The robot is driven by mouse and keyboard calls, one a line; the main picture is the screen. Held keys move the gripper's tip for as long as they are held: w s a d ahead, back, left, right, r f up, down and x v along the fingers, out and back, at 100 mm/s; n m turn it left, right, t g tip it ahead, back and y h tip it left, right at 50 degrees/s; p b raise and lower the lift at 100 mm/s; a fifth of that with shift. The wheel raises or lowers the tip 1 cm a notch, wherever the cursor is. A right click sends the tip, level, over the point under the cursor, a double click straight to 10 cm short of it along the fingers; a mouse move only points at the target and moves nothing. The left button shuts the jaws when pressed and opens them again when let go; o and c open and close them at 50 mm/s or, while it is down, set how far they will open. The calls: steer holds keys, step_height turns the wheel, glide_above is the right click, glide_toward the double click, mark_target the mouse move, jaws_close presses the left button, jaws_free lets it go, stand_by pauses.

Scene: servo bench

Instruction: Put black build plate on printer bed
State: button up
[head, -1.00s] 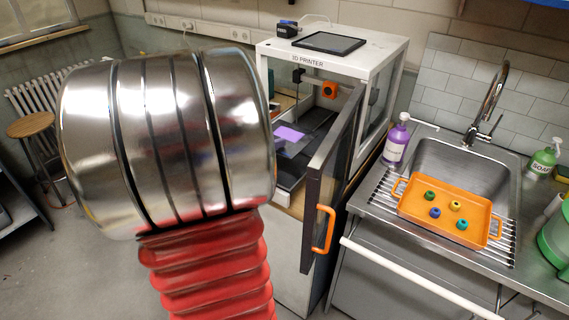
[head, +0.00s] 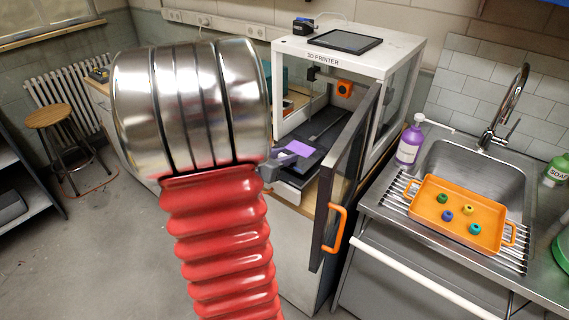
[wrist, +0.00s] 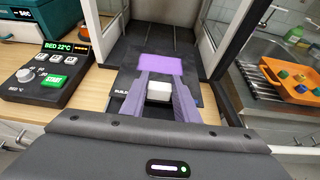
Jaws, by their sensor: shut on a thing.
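The black build plate (wrist: 195,95), with a purple square on its top, is between the fingers of my gripper (wrist: 160,80) in the wrist view. The fingers are shut on its near side, and a white block shows between them. In the head view the plate (head: 310,160) is at the open front of the printer, with my gripper (head: 275,168) at its left, mostly hidden by my arm. The dark printer bed (head: 322,122) lies behind the plate, inside the printer. I cannot tell whether the plate touches the bed.
The white printer (head: 400,55) has its door (head: 340,185) swung open on the right of the opening. A control box (wrist: 50,70) reading "BED 22°C" stands left of the opening. An orange tray (head: 430,205) sits by the sink at right.

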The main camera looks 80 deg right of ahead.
steer(key=shift+f, duration=1.8)
steer(key=shift+f, duration=0.1)
steer(key=o, duration=1.1)
steer(key=shift+o, duration=0.2)
steer(key=v, duration=1.2)
steer(key=shift+w+r, duration=0.1)
steer(key=shift+r, duration=0.1)
